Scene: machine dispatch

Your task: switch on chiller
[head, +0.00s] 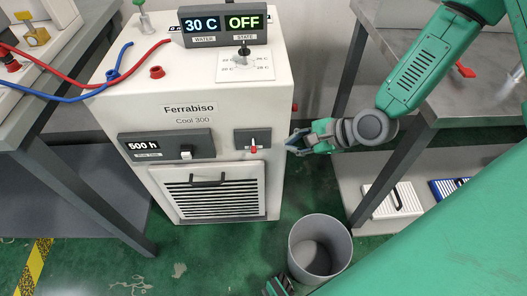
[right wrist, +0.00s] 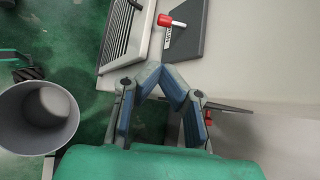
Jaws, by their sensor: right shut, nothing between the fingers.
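The chiller (head: 205,120) is a white cabinet labelled "Ferrabiso Cool 300". Its top display (head: 224,24) reads "30 C" and "OFF". A red-tipped switch (head: 254,148) sits on a dark plate on the front, right side; it also shows in the right wrist view (right wrist: 166,20). My right gripper (head: 291,144) is shut and empty, just right of the switch and apart from it. Its blue-padded fingers meet in the right wrist view (right wrist: 159,70). A small part of my left gripper (head: 277,287) shows at the bottom edge; its fingers are mostly hidden.
A grey bin (head: 319,248) stands on the green floor in front of the chiller. A metal table (head: 455,90) stands close on the right, with its leg behind my right gripper. Another table (head: 40,130) stands left. Red and blue hoses (head: 112,76) cross the chiller's top left.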

